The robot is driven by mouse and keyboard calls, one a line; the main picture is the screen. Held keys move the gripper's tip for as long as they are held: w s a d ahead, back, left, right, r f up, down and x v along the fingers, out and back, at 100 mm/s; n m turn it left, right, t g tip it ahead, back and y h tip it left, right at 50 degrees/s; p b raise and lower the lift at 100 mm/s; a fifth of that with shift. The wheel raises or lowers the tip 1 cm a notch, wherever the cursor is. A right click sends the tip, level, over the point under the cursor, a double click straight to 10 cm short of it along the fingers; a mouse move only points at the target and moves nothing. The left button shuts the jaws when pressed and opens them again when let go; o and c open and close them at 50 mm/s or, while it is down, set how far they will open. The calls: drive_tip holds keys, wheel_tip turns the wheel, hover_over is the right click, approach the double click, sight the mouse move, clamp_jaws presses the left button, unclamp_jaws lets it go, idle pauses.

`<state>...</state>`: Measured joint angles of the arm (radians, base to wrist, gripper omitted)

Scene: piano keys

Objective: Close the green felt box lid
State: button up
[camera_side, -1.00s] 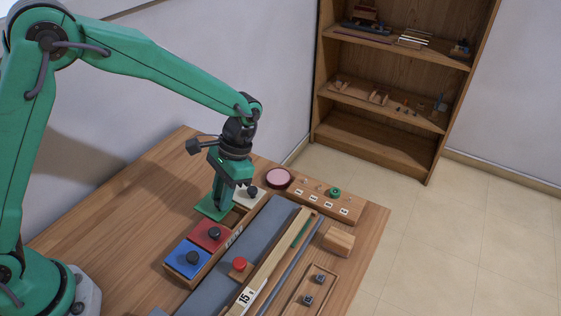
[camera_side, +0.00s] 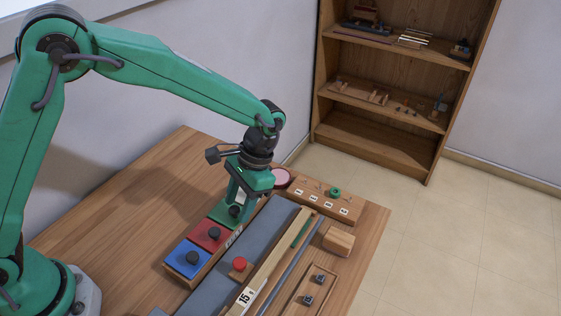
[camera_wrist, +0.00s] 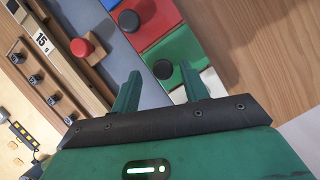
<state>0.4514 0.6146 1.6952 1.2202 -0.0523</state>
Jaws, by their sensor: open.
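Whether a finger touches the lid or knob I cannot tell. My gripper hides the lid's right part in the side view.
The red lid (camera_side: 209,235) and blue lid (camera_side: 188,259) lie nearer on the same box. A wooden block (camera_side: 339,241) stands to the right. The table left of the box is clear.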

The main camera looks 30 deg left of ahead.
drive_tip(key=v, duration=0.8)
drive_tip(key=shift+a, duration=0.1)
idle(0.4)
drive_tip(key=s+a+r+n+t+h, duration=0.2)
drive_tip(key=s+a+r+t, duration=0.3)
drive_tip(key=a+r, duration=0.5)
drive_tip(key=s+a+r+n+t, duration=0.1)
drive_tip(key=s+a+t, duration=0.3)
drive_tip(key=s+a, duration=0.5)
drive_tip(key=shift+s+r+n+t, duration=0.35)
drive_tip(key=shift+s+n, duration=0.45)
drive_tip(key=shift+s, duration=1)
drive_tip(key=shift+a, duration=0.15)
